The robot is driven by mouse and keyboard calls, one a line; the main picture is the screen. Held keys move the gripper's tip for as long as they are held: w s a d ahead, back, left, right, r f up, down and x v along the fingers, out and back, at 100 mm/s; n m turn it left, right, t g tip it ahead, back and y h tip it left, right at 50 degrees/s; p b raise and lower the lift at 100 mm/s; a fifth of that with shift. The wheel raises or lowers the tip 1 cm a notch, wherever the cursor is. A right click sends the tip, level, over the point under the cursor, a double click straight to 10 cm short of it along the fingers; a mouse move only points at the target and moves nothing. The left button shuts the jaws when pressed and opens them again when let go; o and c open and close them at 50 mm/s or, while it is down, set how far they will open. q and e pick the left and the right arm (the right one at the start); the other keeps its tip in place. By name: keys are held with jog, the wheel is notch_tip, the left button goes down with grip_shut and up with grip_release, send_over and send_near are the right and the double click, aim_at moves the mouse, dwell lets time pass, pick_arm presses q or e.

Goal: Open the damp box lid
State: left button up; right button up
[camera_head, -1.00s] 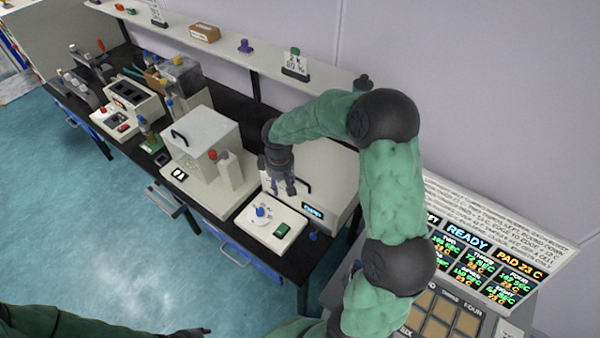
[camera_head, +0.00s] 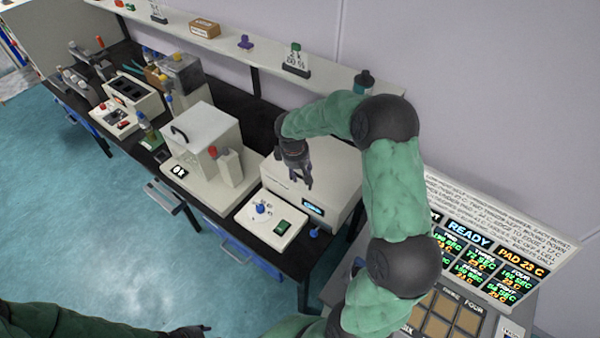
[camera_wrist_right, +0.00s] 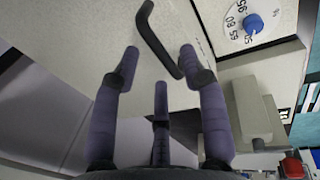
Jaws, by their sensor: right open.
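The damp box (camera_head: 335,178) is the beige box at the right end of the dark bench, with a small lit display on its front. Its lid looks closed. A black bent handle (camera_wrist_right: 158,42) on its pale surface shows in the right wrist view, just beyond the fingertips; in the head view my gripper largely covers it. My right gripper (camera_head: 303,184) is over the front of the box, fingers pointing down. In the right wrist view the gripper (camera_wrist_right: 160,75) is open, its fingers spread and empty. My left gripper (camera_head: 190,331) is at the bottom edge, its fingers unclear.
A control unit with a blue knob (camera_head: 261,208) and green switch stands in front of the box. A white box with a black handle (camera_head: 205,138) stands to the left. A shelf (camera_head: 270,62) runs behind. A rheometer panel (camera_head: 470,240) is at right.

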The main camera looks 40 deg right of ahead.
jog(key=shift+d+f, duration=0.1)
jog(key=shift+f, duration=0.5)
grip_shut()
jog(key=shift+r, duration=0.1)
